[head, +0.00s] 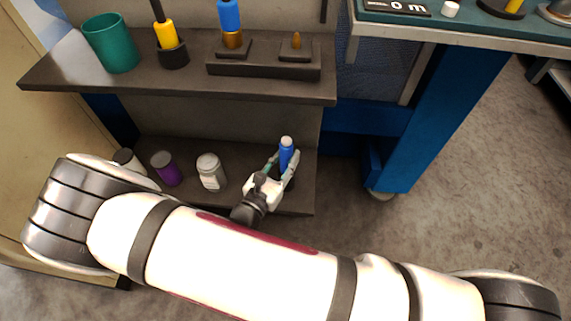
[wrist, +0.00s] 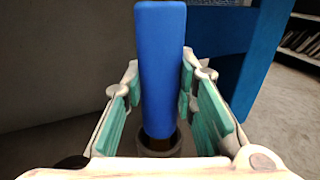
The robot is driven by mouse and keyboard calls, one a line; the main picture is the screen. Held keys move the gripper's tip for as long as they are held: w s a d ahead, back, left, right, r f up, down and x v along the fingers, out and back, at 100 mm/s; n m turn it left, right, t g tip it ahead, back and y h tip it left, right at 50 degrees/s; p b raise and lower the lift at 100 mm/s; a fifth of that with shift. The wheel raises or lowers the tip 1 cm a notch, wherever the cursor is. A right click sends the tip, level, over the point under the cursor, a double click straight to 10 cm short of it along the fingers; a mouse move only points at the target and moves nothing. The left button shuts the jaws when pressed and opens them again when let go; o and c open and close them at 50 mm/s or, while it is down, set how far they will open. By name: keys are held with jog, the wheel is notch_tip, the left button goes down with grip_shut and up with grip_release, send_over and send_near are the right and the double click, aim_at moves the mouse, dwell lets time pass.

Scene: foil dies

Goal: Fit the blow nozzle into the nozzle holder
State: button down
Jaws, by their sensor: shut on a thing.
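The blow nozzle (head: 286,158) has a blue body and a pale top end in the head view. It stands about upright over the lower shelf, between the fingers of my gripper (head: 283,168). In the wrist view the blue nozzle (wrist: 162,70) is between the teal finger pads, and my gripper (wrist: 162,100) is shut on it. A brownish lower end shows below the blue. The dark round nozzle holder (wrist: 180,149) is right under it, and the lower end is at its mouth. How deep it sits is hidden.
A white-lidded jar (head: 211,172), a purple jar (head: 166,169) and a dark pot with a pale top (head: 128,160) stand left on the lower shelf. A blue bench leg (head: 400,150) is right.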

jog(key=shift+f, duration=0.9)
jog(key=shift+f+b, duration=0.2)
jog(key=shift+b, duration=0.1)
jog(key=c, duration=1.3)
grip_release()
jog(key=shift+r, duration=0.25)
jog(key=p+v, duration=0.2)
jog(key=v, duration=1)
jog(key=shift+p, duration=0.35)
